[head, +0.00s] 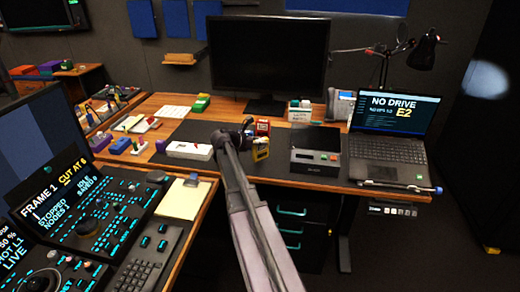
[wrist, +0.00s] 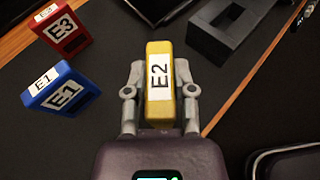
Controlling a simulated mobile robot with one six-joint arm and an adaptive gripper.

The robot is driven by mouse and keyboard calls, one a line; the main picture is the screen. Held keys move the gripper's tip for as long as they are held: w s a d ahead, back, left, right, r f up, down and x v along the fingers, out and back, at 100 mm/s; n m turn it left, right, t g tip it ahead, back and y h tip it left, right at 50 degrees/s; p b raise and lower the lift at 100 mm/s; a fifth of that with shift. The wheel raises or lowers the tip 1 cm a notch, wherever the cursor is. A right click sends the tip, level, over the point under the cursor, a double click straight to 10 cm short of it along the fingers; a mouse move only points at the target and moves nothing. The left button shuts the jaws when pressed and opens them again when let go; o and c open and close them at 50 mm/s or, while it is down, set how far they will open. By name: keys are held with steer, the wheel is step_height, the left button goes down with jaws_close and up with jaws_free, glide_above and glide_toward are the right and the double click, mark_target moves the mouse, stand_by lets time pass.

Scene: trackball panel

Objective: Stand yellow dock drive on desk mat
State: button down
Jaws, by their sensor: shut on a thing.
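The yellow dock drive (wrist: 160,85), labelled E2, is between the two fingers of my gripper (wrist: 159,95) in the wrist view. The fingers are shut on its sides, and its label faces the camera. In the head view the yellow drive (head: 260,149) shows at the end of my arm, near the desk's front edge. My gripper (head: 249,140) partly hides what is behind it there. The dark desk mat (head: 200,129) covers the middle of the desk and shows below the drive in the wrist view (wrist: 75,145). I cannot tell whether the drive touches the mat.
A red drive E3 (wrist: 62,30) and a blue drive E1 (wrist: 60,90) stand left of my gripper. A grey dock (head: 315,157) sits to the right, beside a laptop (head: 400,120) reading "NO DRIVE E2". The wooden desk edge (wrist: 240,85) is close on the right.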

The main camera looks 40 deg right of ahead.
mark_target(260, 148)
steer(key=shift+w+d, duration=0.3)
steer(key=shift+w, duration=0.05)
steer(key=shift+f, duration=0.1)
steer(key=shift+f+b, duration=1.7)
steer(key=shift+b, duration=0.1)
steer(key=shift+f, duration=0.15)
steer(key=shift+c, duration=2.2)
jaws_free()
